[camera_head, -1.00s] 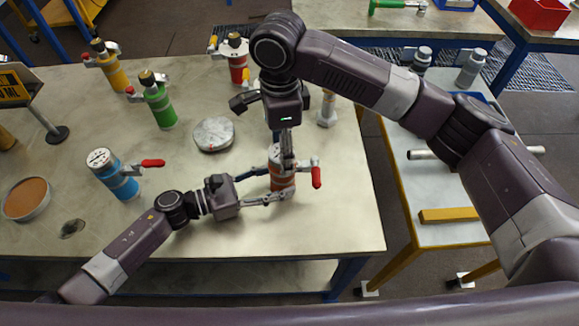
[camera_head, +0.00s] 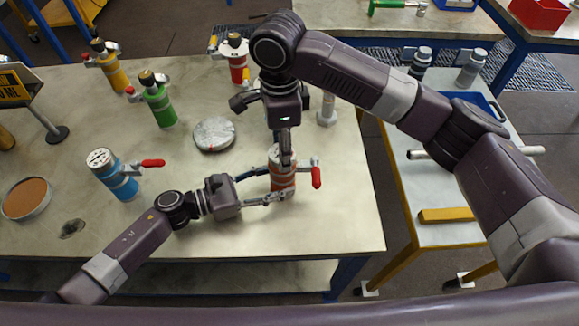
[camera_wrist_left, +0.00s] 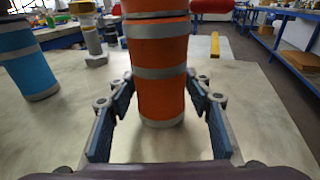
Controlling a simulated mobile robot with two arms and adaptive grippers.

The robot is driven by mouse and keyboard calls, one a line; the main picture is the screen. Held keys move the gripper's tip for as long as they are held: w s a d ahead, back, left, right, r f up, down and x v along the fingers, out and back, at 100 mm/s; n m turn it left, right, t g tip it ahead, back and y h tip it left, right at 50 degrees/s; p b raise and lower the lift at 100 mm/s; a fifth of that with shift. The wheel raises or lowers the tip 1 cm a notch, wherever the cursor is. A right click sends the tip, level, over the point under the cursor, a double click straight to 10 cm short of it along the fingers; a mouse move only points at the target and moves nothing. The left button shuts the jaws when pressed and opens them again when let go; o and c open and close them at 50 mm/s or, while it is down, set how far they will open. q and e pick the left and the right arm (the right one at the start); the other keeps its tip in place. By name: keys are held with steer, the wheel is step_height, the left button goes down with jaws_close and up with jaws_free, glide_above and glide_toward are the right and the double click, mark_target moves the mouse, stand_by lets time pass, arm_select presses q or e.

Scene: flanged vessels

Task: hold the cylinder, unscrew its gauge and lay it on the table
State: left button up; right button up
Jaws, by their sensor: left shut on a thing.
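The orange cylinder (camera_head: 281,183) with grey bands stands upright near the right side of the table (camera_head: 340,225). A valve with a red handle (camera_head: 316,178) sticks out to its right. My left gripper (camera_head: 268,186) is shut on the cylinder low on its body. In the left wrist view the finger pads flank the orange body (camera_wrist_left: 160,98). My right gripper (camera_head: 285,158) points straight down over the cylinder's top. Its fingers overlap the top, so the gauge is hidden and their grip cannot be made out.
Blue (camera_head: 120,180), green (camera_head: 158,105), yellow (camera_head: 108,68) and red (camera_head: 236,62) vessels stand on the same table. A round grey disc (camera_head: 214,134) lies behind the cylinder. A brown-filled dish (camera_head: 27,199) is at left. The table's front right is clear.

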steer(key=n, duration=1.2)
steer(key=shift+n, duration=0.4)
steer(key=shift+n, duration=0.3)
steer(key=n, duration=1.3)
steer(key=shift+d, duration=0.1)
steer(key=o, duration=1.3)
